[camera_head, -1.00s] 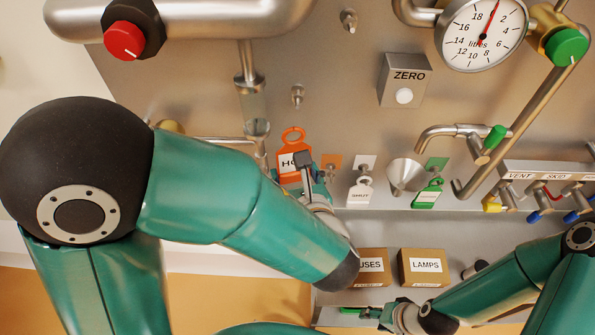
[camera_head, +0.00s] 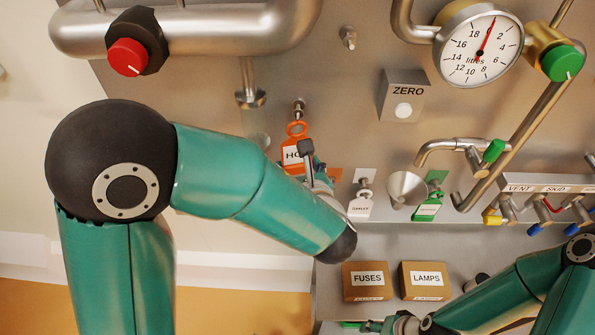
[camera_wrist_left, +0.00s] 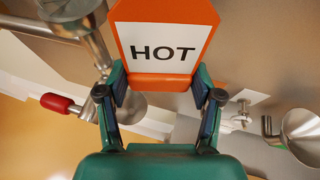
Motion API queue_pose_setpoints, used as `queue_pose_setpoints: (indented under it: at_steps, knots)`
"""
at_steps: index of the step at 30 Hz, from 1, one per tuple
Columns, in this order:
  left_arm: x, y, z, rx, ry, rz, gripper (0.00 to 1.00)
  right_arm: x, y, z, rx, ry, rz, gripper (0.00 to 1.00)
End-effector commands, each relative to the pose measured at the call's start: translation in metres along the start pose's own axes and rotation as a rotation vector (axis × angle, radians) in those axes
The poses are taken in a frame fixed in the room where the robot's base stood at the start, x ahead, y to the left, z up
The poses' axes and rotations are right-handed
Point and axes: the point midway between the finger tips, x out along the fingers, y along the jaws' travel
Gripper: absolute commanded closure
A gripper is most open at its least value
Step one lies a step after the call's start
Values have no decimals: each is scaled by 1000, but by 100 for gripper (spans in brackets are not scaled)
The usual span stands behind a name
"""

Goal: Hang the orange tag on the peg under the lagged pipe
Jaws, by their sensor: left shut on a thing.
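The orange tag (camera_head: 294,156) with a white HOT label is upright in my left gripper (camera_head: 308,163). In the left wrist view the tag (camera_wrist_left: 165,72) sits between both fingers (camera_wrist_left: 158,88), gripped at its lower edge. Its ring (camera_head: 297,129) points up, just below a metal peg (camera_head: 298,107) on the panel. I cannot tell whether ring and peg touch. The peg is below the thick pipe (camera_head: 210,28) at the upper left. The ring is out of the left wrist view. My right gripper (camera_head: 372,326) is at the bottom edge, its fingers unclear.
Another peg (camera_head: 347,38) is higher up, bare. A white tag (camera_head: 360,206) and a green tag (camera_head: 427,208) hang to the right, beside a funnel (camera_head: 406,188). FUSES (camera_head: 367,281) and LAMPS (camera_head: 425,281) boxes stand lower. A ZERO button box (camera_head: 404,94) is right.

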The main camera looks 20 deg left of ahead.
Motion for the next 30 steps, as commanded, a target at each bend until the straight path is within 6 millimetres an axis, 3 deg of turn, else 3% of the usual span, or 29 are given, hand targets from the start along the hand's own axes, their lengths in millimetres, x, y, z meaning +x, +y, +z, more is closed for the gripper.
queue_pose_setpoints:
  at_steps: [11,18,30]
  knots:
    - [21,-6,8,0,0,0,66,-4,-1,0,0,0,0,51]
    - [33,-9,4,0,0,0,66,6,2,0,0,0,0,51]
    - [36,-10,3,0,0,-1,66,10,4,0,0,0,0,51]
